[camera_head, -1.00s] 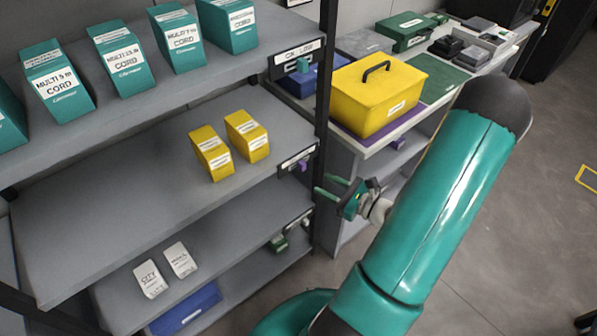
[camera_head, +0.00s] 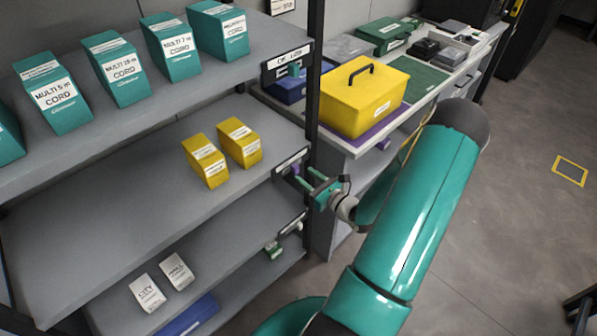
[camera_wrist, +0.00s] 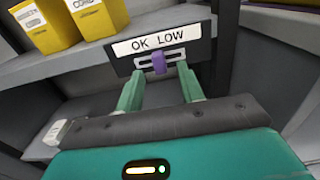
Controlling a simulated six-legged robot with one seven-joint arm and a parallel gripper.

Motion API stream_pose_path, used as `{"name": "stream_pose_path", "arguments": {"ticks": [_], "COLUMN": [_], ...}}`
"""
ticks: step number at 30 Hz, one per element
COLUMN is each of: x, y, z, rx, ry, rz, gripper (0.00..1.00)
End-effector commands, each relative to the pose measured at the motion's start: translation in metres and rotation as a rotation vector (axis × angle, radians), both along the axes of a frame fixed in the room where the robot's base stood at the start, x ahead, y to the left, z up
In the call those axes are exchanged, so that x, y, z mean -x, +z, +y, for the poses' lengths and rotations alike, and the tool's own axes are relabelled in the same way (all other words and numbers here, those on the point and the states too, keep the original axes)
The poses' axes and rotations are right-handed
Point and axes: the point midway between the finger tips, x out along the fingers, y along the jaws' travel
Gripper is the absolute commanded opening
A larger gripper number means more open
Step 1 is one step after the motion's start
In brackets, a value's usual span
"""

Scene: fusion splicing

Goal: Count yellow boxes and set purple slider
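Two yellow boxes (camera_head: 205,160) (camera_head: 238,142) stand side by side on the middle shelf (camera_head: 110,215). Both also show at the upper left of the wrist view (camera_wrist: 48,22) (camera_wrist: 95,15). The purple slider (camera_wrist: 158,64) sits in a slot near the middle of a dark panel under a label reading "OK LOW" (camera_wrist: 158,40), on that shelf's front edge. My gripper (camera_wrist: 158,82) is open, with its green fingers pointing at the panel, one on each side of the slider in the picture. I cannot tell whether they touch it. My gripper (camera_head: 306,178) is at the shelf's right end in the head view.
Teal cord boxes (camera_head: 122,68) stand on the upper shelf, which has its own panel with a teal slider (camera_head: 294,69). White boxes (camera_head: 178,271) and a blue bin (camera_head: 190,317) are lower down. A black post (camera_head: 314,80) is close to my gripper. A yellow case (camera_head: 362,98) sits on the bench.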

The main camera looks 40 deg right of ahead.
Motion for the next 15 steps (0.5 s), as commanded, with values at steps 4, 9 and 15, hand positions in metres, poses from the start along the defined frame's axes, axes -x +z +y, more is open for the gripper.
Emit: {"name": "stream_pose_path", "arguments": {"ticks": [4, 9, 15], "x": [-0.025, -0.039, -0.041], "y": [0.0, 0.0, 0.0], "z": [0.003, 0.004, 0.005], "rx": [0.0, 0.0, 0.0], "ry": [0.002, 0.001, 0.001], "rz": [-0.001, 0.0, 0.0], "gripper": [0.38, 0.38, 0.38]}}
